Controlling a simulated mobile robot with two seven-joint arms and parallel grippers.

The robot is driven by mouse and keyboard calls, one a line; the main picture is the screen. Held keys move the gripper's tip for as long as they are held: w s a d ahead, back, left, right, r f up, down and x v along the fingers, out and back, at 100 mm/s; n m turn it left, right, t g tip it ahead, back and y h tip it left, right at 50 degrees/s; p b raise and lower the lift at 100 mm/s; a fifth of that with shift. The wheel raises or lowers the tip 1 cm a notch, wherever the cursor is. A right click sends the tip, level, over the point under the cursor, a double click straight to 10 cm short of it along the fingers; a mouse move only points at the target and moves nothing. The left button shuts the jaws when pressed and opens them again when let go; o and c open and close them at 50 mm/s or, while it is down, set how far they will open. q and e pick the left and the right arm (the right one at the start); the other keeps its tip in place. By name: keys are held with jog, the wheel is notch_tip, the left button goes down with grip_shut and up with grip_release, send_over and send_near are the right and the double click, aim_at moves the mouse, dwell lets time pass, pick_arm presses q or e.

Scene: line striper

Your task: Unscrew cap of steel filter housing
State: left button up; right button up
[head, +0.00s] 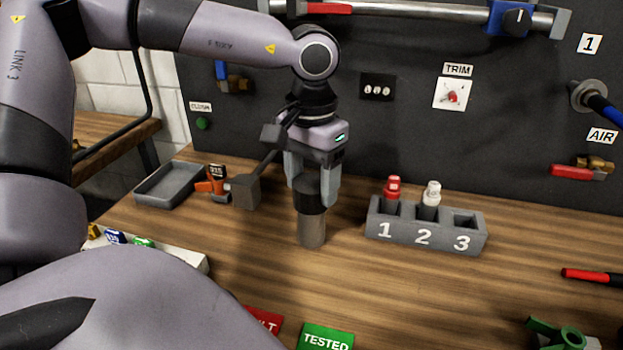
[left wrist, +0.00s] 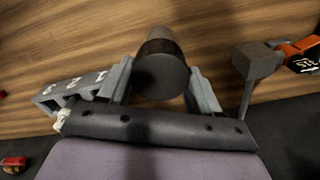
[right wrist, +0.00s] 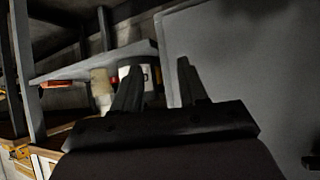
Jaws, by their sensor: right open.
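The steel filter housing (head: 312,233) stands upright on the bench as a short metal cylinder with a dark cap (head: 311,199) on top. My left gripper (head: 312,188) points straight down over it, one finger on each side of the cap. In the left wrist view the round dark cap (left wrist: 160,80) fills most of the space between the fingers. I cannot tell whether both fingers press on it. My right gripper (right wrist: 160,65) is open and empty, away from the bench items in the head view.
A grey rack (head: 424,237) numbered 1 to 3 stands to the right, with a red-topped and a white-topped item in slots 1 and 2. An empty grey tray (head: 170,185) and an orange tool (head: 213,185) lie to the left. A green TESTED mat (head: 325,338) lies in front.

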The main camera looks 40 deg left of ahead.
pick_arm(q)
jog(key=shift+c, duration=1)
jog(key=shift+f+n+b, duration=0.1)
jog(key=shift+n+b, duration=0.3)
jog(key=shift+n, duration=0.1)
jog(key=shift+n+b, duration=0.55)
jog(key=shift+n, duration=1.25)
jog(key=shift+n+b, duration=0.7)
jog(key=shift+n, duration=0.4)
jog(key=shift+n+b, duration=0.3)
jog(key=shift+n, duration=0.9)
